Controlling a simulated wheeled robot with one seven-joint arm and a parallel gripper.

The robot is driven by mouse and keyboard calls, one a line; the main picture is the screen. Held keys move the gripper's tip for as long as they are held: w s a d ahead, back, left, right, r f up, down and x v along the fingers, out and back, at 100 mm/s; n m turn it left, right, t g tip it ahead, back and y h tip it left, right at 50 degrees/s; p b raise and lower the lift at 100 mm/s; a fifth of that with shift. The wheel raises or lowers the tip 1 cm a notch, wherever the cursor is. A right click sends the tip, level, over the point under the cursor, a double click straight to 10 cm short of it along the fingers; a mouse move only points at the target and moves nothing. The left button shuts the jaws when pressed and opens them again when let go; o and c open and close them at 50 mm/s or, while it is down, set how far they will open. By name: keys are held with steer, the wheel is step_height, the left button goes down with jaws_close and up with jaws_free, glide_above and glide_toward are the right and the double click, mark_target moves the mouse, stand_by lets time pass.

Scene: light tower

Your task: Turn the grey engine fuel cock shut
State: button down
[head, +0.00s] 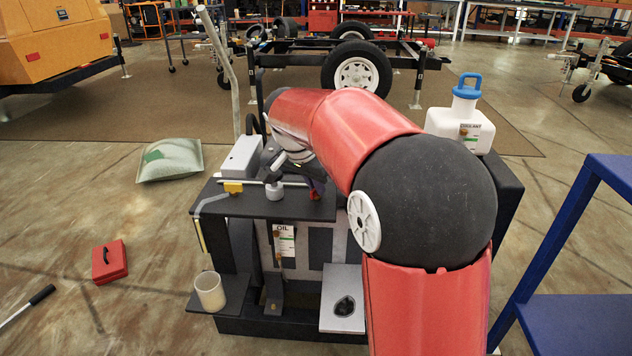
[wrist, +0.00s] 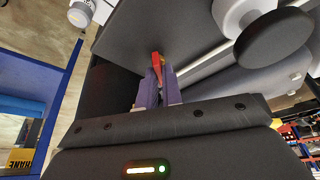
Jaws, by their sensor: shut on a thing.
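A small red lever (wrist: 156,58) stands up between the purple fingertips of my gripper (wrist: 157,88) in the wrist view. The fingers are shut on it, and they hide its lower part. In the head view the red lever (head: 315,197) shows at the right part of the engine's black top plate (head: 255,208), with my gripper (head: 314,184) over it, partly hidden by my arm. I take this lever as the fuel cock's handle; the grey cock body itself is not clearly visible.
A grey knob (head: 273,191), a rod and a yellow piece (head: 233,187) sit on the plate left of my gripper. In the wrist view a dark disc (wrist: 272,40) is close on the right. A coolant jug (head: 462,125) and a blue bench (head: 580,270) stand right.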

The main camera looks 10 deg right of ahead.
steer(key=m+g+p, duration=0.1)
steer(key=m, duration=0.2)
steer(key=m+g+h+p, duration=0.1)
steer(key=m, duration=0.1)
steer(key=shift+w+a+r+m, duration=0.1)
steer(key=shift+w+a+m, duration=0.05)
steer(key=shift+m, duration=0.25)
steer(key=m+g+p, duration=0.1)
steer(key=m, duration=0.1)
steer(key=m+g+p, duration=0.1)
steer(key=m+p, duration=0.1)
steer(key=m, duration=0.1)
steer(key=shift+w+m, duration=0.1)
steer(key=shift+m, duration=0.2)
steer(key=c, duration=1.6)
jaws_free()
steer(key=shift+o, duration=0.2)
steer(key=p+v, duration=0.1)
steer(key=v, duration=0.6)
steer(key=shift+r, duration=0.3)
